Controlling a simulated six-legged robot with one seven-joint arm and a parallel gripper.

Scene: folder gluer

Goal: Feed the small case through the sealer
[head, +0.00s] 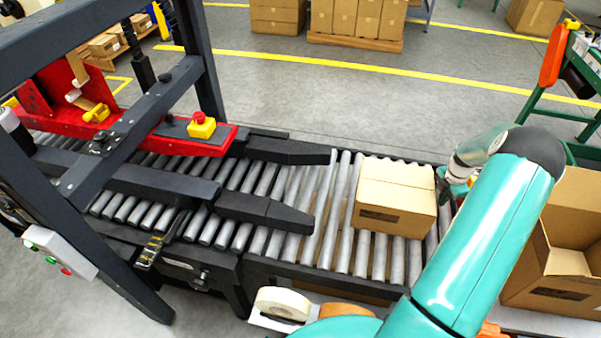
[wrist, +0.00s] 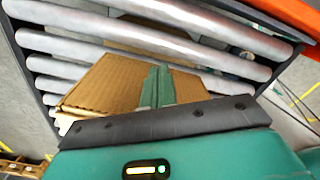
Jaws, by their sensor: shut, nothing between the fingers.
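The small case (head: 393,192), a closed brown carton, sits upright on the roller infeed, to the right of the sealer's guide rails. My gripper (head: 446,184) is low at the case's right side, partly hidden by my arm in the head view. In the wrist view, its teal fingers (wrist: 157,86) are together with nothing between them, in front of the brown case (wrist: 102,82); I cannot tell whether they touch it. The sealer stands at left, with a red head (head: 130,128) over the rollers.
Black guide rails (head: 288,151) and (head: 264,211) flank the roller lane (head: 318,215); rollers between case and rails are clear. A red emergency button on a yellow box (head: 201,126) sits on the sealer. An open carton (head: 562,262) is at right, and a tape roll (head: 283,303) in front.

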